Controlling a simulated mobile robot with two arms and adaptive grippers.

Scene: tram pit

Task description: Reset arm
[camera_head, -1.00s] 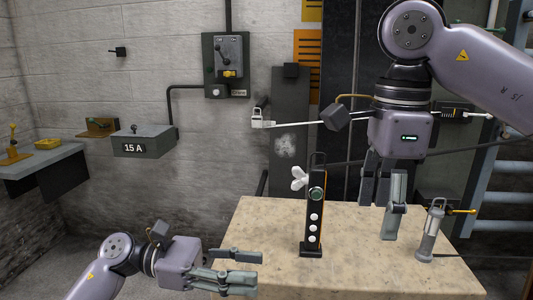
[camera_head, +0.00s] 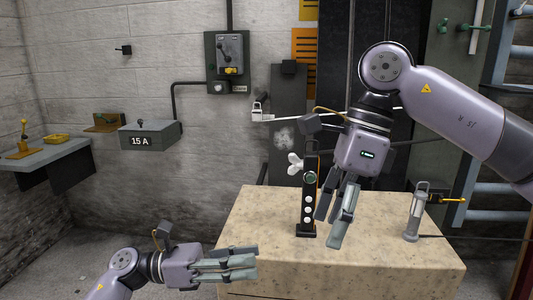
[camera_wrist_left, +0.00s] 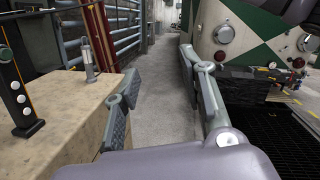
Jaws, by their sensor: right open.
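My right gripper (camera_head: 331,222) hangs over the stone-topped block, fingers pointing down and apart, with nothing between them. It is just right of a black upright device (camera_head: 307,212) with white buttons and a white wing-shaped knob; I cannot tell whether they touch. My left gripper (camera_head: 240,265) is low at the block's front left edge, pointing right. In the left wrist view its fingers (camera_wrist_left: 165,95) are wide apart with only floor seen between them.
The beige block (camera_head: 260,225) also carries a grey lantern-like tool (camera_head: 416,212) at right. A grey 15 A box (camera_head: 150,137) and a shelf (camera_head: 45,158) are on the left wall. The left wrist view shows a clear walkway (camera_wrist_left: 155,65) beside a green-and-white vehicle (camera_wrist_left: 240,35).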

